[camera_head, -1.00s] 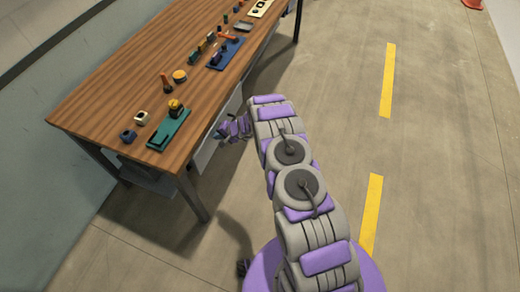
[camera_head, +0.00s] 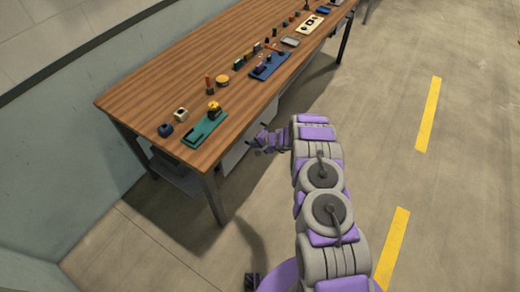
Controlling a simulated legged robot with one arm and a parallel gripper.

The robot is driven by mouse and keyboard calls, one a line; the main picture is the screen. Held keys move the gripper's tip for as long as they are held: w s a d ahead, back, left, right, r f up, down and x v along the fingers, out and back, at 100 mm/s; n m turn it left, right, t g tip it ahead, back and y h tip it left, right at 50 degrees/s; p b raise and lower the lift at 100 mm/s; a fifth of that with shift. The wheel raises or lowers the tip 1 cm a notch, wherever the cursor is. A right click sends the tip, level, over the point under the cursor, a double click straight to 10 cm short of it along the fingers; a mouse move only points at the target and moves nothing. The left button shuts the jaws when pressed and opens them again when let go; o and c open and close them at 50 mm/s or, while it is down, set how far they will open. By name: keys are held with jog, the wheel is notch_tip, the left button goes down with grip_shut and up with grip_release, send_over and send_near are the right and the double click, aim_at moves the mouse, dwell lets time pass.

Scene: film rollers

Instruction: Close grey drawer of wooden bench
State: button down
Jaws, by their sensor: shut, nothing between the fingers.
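The wooden bench (camera_head: 160,112) stands along the wall at the left, with a brown plank top and dark metal legs. A grey drawer (camera_head: 232,157) shows only in part under the front edge of the top; the tabletop and my arm's end hide the rest, so how far it is open cannot be told. My gripper (camera_head: 253,143), purple and grey, is shut and empty. It is beside the bench's front edge, below the top and close to the drawer front; whether it touches cannot be told.
On the bench lie a green tray (camera_head: 196,132), a blue tray (camera_head: 262,72), a white panel (camera_head: 309,24) and several small parts. A grey lower shelf (camera_head: 178,176) sits between the legs. Open floor with yellow stripes (camera_head: 428,115) lies to the right.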

jog(key=d+f+p+v, duration=0.1)
jog(key=v, duration=1)
jog(key=t+y+b, duration=0.3)
jog(key=y, duration=0.1)
send_near(241, 145)
jog(key=b+x, duration=0.1)
jog(key=x, duration=0.1)
jog(key=b+x, duration=0.2)
jog(key=x, duration=0.1)
jog(key=shift+w+d+f, duration=0.1)
jog(key=shift+w+f, duration=0.05)
jog(key=shift+f, duration=0.3)
jog(key=shift+w+a+b, duration=0.35)
jog(key=shift+a+b, duration=0.05)
jog(key=shift+a, duration=0.2)
